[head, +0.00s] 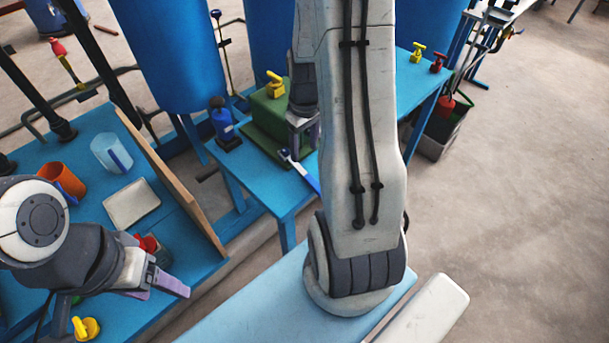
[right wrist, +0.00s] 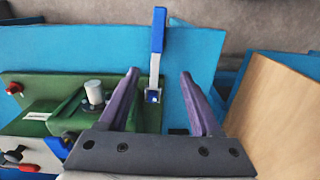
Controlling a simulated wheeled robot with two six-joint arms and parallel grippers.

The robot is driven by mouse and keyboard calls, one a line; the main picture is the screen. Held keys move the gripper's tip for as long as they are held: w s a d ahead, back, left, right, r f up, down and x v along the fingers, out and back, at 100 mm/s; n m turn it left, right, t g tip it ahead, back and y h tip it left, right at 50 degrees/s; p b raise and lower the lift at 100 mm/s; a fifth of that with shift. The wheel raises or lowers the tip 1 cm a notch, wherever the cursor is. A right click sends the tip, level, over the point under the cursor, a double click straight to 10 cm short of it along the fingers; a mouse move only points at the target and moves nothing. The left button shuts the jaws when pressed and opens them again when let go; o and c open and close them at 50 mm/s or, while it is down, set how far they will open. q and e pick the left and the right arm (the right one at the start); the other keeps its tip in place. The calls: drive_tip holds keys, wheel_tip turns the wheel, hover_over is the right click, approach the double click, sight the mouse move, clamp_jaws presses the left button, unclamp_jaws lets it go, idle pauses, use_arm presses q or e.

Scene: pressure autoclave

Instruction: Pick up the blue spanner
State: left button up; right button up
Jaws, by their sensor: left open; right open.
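The blue spanner (right wrist: 157,35) has a blue handle and a grey shaft with a small blue and white end. My left gripper (head: 180,287) is open and empty over the left table.
A green block (head: 268,115) with a yellow handle stands beside the spanner. A blue bottle (head: 222,122) is left of it. A wooden board (head: 170,180) edges the left table, which holds an orange cup (head: 62,178), a clear beaker (head: 111,152) and a white tray (head: 132,204).

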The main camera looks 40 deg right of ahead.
sight(306, 174)
drive_tip(key=f, duration=1)
drive_tip(key=shift+d+f+b, duration=0.25)
drive_tip(key=shift+d+b, duration=0.05)
drive_tip(key=shift+b, duration=0.05)
clamp_jaws()
